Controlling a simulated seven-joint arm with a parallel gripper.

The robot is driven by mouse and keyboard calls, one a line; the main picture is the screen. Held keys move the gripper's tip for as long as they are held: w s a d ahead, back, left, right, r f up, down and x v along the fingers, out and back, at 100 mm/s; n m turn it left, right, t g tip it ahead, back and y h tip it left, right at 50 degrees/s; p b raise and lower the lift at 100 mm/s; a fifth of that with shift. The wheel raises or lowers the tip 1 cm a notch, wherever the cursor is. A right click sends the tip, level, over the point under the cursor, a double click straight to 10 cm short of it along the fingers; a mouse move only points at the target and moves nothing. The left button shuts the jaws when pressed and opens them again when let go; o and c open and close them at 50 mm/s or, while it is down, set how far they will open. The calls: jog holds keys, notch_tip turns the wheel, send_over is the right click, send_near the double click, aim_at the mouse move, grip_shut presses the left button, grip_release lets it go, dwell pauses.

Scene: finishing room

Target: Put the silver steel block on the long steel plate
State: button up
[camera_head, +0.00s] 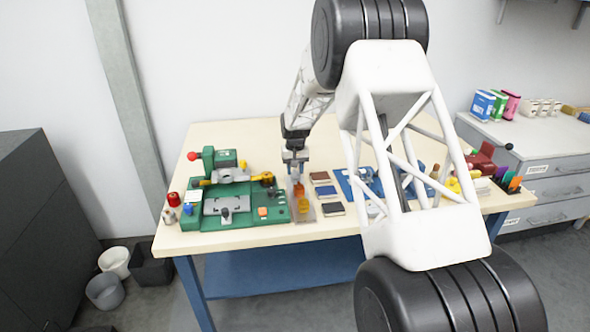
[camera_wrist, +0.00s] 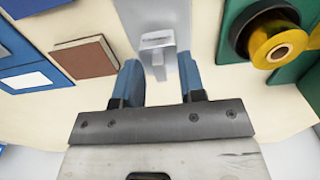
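My gripper (camera_head: 296,164) is above the middle of the table, seen from behind. In the wrist view its two blue fingers (camera_wrist: 160,84) are apart, so it is open. A small silver block (camera_wrist: 157,42) shows just beyond and between the fingertips; no finger visibly touches it. A pale grey strip, which looks like the long steel plate (camera_wrist: 182,13), runs behind it to the top edge. I cannot tell whether the block rests on it. In the head view a grey strip (camera_head: 305,213) carries orange and yellow pieces. The block is not clear in that view.
A green machine (camera_head: 175,238) with grey vise parts stands left of the gripper. Several flat abrasive blocks (camera_head: 327,191) and a blue mat (camera_head: 348,183) lie to the right. The table's back area is clear.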

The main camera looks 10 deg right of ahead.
aim_at(295, 170)
jog(key=shift+r, duration=0.1)
notch_tip(295, 170, up, 12)
dwell(0.7)
dwell(0.5)
jog(key=s+r, duration=0.5)
jog(key=s, duration=0.6)
jog(key=s+d+r+t, duration=0.1)
jog(key=s+r, duration=0.4)
jog(key=s, duration=0.5)
jog(key=s+r, duration=0.6)
jog(key=s, duration=0.5)
jog(key=s+f, duration=0.2)
jog(key=s, duration=1.2)
jog(key=s+f+t, duration=0.1)
jog(key=s+f, duration=0.2)
jog(key=s, duration=1.2)
jog(key=shift+s+d+t, duration=0.25)
jog(key=shift+d+t, duration=0.05)
jog(key=shift+d, duration=0.15)
